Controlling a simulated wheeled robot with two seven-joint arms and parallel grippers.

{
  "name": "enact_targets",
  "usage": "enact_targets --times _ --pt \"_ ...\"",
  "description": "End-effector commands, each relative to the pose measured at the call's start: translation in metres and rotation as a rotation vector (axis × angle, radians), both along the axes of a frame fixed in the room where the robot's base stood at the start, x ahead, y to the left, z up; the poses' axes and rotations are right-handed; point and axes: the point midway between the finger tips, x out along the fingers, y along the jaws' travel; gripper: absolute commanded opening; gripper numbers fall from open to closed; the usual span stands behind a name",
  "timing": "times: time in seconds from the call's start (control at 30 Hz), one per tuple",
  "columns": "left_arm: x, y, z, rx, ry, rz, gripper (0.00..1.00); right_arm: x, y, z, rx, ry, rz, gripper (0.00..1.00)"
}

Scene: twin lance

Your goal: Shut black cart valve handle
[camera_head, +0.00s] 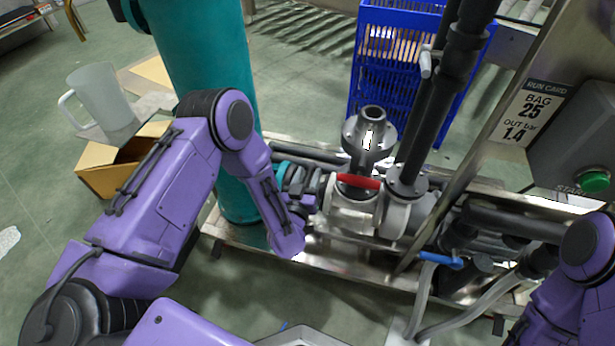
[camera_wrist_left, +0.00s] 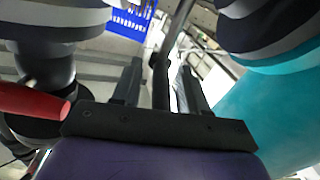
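In the head view my left gripper (camera_head: 305,192) reaches in among the dark and teal pipe fittings beside the tall teal column; my wrist partly hides it. In the left wrist view its two black fingers (camera_wrist_left: 160,80) stand apart. A thin dark bar (camera_wrist_left: 161,88) shows between them, with gaps on both sides; I cannot tell whether it is the black valve handle. No black handle is clearly distinguishable in the head view. A red handle (camera_head: 358,181) lies across the white valve just right of the gripper, and shows in the left wrist view (camera_wrist_left: 35,102). My right gripper is out of frame.
A teal column (camera_head: 195,60) stands left of the fittings. A blue handle (camera_head: 440,259) sits at the cart's lower right, and a light grey lever (camera_head: 425,65) on a black upright pipe. A blue crate (camera_head: 385,75) stands behind. A cardboard box (camera_head: 110,170) and clear jug (camera_head: 100,98) are left.

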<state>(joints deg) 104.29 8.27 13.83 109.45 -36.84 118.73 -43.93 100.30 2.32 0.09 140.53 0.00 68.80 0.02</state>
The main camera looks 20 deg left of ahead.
Motion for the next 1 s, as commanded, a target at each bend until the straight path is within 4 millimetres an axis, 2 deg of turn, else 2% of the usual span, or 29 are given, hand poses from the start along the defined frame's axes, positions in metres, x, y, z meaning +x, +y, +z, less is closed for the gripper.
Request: enact_targets --times 0.17,0.4,0.53,0.7,1.0 --pt "-0.018 -0.005 0.001 0.001 0.005 -0.006 0.43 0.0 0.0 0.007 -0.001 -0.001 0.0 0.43" --pt "-0.075 -0.013 0.002 0.002 0.005 -0.008 0.43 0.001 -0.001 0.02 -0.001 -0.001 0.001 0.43" --pt "-0.095 -0.015 0.001 0.002 0.004 -0.004 0.43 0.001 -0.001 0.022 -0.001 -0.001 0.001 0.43" --pt "-0.104 -0.015 0.001 0.0 0.001 0.0 0.43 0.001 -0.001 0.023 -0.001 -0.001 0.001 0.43" --pt "-0.103 -0.015 0.0 -0.001 0.0 0.001 0.43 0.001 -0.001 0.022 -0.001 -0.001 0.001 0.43"
